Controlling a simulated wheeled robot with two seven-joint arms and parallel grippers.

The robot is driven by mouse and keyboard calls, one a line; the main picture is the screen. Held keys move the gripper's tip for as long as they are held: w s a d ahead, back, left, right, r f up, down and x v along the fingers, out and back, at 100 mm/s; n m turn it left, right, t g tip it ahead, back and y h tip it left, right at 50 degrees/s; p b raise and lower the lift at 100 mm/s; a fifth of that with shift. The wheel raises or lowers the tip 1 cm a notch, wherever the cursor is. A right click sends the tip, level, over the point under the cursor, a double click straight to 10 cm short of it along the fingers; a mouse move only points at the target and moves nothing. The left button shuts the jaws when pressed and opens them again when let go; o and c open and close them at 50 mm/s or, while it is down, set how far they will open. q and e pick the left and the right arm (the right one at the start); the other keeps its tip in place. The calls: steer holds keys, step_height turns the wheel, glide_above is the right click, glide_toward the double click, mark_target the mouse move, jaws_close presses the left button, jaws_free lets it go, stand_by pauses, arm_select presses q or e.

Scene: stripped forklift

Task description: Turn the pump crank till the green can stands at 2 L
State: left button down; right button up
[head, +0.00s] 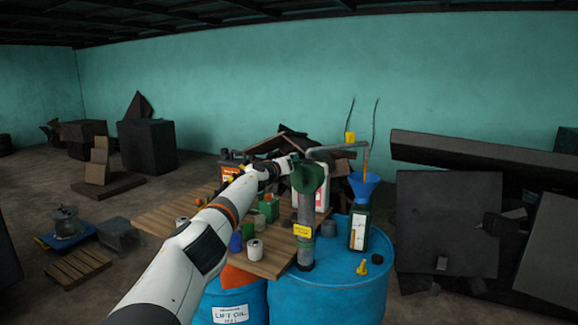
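A green hand pump (310,178) with a yellow label stands upright on a blue drum (335,290). Its grey spout (338,149) reaches right, over a blue funnel (364,185). The funnel sits in the neck of a dark green can (358,226) with a pale label strip, on the drum top. The level in the can is too small to read. An amber streak shows between spout and funnel. My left gripper (288,163) is at the pump head's left side, by the crank; the crank is mostly hidden and the fingers are too small to judge. My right gripper is out of view.
A wooden board (265,265) left of the pump carries several cans, bottles and a white roll (255,249). A yellow cap (362,267) lies on the drum. Dark scrap panels (448,222) stand at right.

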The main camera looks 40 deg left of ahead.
arm_select(q)
steer(key=shift+w+d+f, duration=0.1)
steer(key=shift+d+f, duration=0.05)
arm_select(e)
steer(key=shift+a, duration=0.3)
arm_select(q)
steer(key=c, duration=1.1)
jaws_free()
steer(key=shift+d, duration=0.1)
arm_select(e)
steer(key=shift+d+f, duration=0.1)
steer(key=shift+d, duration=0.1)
arm_select(q)
steer(key=shift+s+a+r+p, duration=0.25)
steer(key=shift+s+r+p, duration=0.1)
steer(key=shift+p, duration=0.35)
steer(key=shift+f+p+v, duration=0.15)
steer(key=shift+p+v, duration=1.75)
steer(key=shift+v, duration=0.95)
steer(key=shift+f+p+v, duration=0.2)
steer(key=shift+p+v, duration=1.65)
steer(key=shift+v, duration=1)
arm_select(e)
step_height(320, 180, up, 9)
arm_select(q)
steer(key=shift+w+d, duration=0.1)
steer(key=shift+d, duration=0.15)
